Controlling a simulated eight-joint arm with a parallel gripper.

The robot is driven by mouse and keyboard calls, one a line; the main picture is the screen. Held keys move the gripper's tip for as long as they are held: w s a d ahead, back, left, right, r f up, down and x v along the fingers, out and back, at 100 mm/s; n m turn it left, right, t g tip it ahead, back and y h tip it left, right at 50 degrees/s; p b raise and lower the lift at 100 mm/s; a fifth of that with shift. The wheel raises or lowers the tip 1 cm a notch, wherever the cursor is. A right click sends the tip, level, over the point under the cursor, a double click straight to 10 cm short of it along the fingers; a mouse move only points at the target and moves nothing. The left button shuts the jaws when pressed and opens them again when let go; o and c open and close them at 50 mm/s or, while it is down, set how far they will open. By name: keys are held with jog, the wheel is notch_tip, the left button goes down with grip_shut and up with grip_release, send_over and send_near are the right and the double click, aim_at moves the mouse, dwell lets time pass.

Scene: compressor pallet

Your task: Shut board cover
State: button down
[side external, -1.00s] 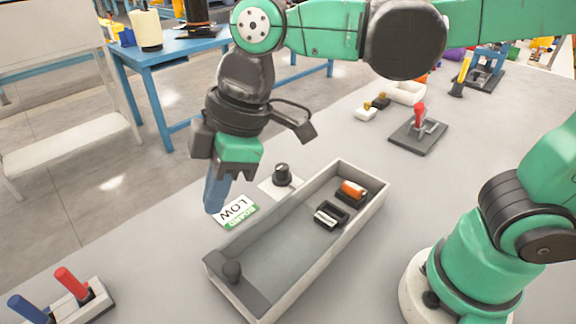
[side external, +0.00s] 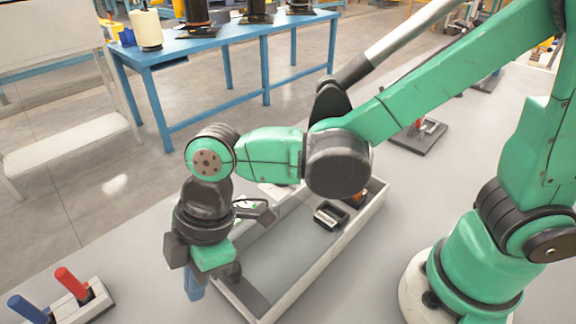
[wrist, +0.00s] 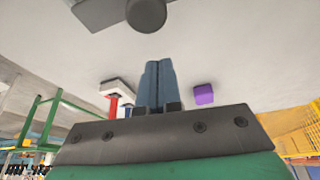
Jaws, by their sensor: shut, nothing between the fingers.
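A long pale open-topped box (side external: 345,243) lies on the table in the side view. A dark plate with a round black knob (side external: 233,272) is at its near left end, which I take for the board cover. The same plate (wrist: 100,12) and knob (wrist: 147,14) show at the top of the wrist view. My gripper (side external: 193,284) points down just left of the knob, its blue fingers together and empty. The fingers (wrist: 158,85) look apart from the knob in the wrist view. My arm hides part of the box's far end.
A black part (side external: 329,215) and an orange part (side external: 362,196) sit in the box's far end. A holder with a red handle (side external: 70,283) and a blue handle (side external: 27,309) stands at the near left. A purple block (wrist: 203,94) shows in the wrist view.

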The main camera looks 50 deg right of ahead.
jog(key=shift+s+d, duration=0.2)
jog(key=shift+d, duration=1)
send_near(294, 224)
jog(key=x, duration=0.5)
jog(key=a, duration=0.4)
jog(key=shift+w+a+r, duration=0.15)
jog(key=shift+w+r, duration=0.15)
jog(key=shift+r, duration=0.1)
jog(key=v, duration=0.9)
jog(key=w+d+f+m+t+h, duration=0.2)
jog(key=d+m+t, duration=0.4)
jog(key=m, duration=1)
jog(key=shift+d+f+h, duration=0.45)
jog(key=shift+f+h, duration=0.2)
jog(key=shift+h, duration=0.35)
